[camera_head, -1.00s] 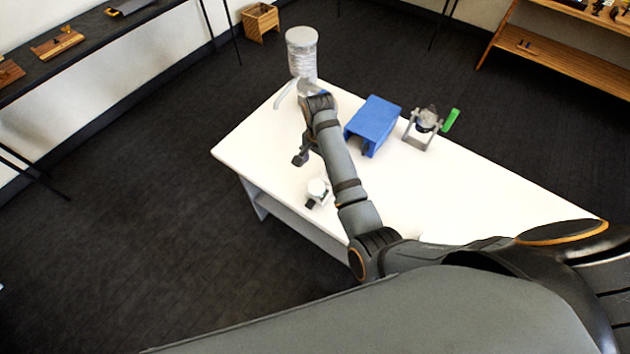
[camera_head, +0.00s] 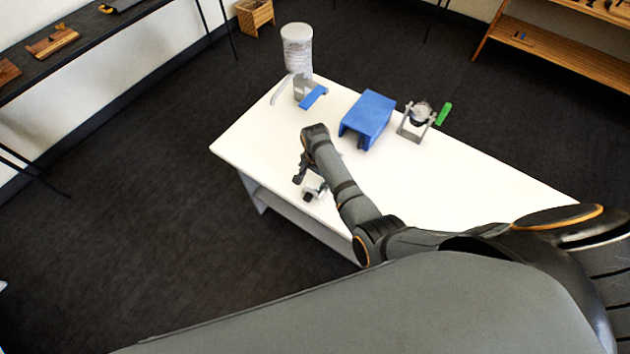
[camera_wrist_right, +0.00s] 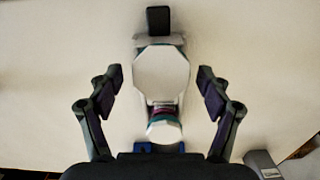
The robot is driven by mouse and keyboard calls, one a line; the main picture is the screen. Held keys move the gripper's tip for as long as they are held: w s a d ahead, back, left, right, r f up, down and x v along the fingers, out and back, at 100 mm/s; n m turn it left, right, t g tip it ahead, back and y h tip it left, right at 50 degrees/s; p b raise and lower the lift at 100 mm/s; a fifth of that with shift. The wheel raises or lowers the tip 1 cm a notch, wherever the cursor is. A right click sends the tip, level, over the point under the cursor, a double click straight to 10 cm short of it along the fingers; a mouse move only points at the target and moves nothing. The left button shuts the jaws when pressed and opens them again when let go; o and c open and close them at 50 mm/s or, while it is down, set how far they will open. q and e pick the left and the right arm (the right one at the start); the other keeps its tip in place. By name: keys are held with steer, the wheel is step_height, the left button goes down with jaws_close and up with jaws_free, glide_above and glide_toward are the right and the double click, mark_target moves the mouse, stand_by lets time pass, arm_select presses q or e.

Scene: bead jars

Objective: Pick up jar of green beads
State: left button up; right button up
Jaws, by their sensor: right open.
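No green beads can be made out, so I cannot tell which item is the jar of green beads. A small white-topped jar (camera_head: 318,186) is near the table's front edge, partly hidden by my right gripper (camera_head: 302,175). In the right wrist view, a white octagonal lid (camera_wrist_right: 161,75) lies between the two spread fingers of my right gripper (camera_wrist_right: 160,82), apart from both. Just below it is a smaller white round piece (camera_wrist_right: 164,132) with teal and pink bands. My right gripper is open and empty, above the table. My left gripper is out of view.
A blue box-like stand (camera_head: 369,115) and a grey frame holding a jar with a green handle (camera_head: 443,114) stand on the white table (camera_head: 250,138). The table's left part is clear.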

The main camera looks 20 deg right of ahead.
steer(key=c, duration=1.4)
steer(key=shift+r, duration=0.15)
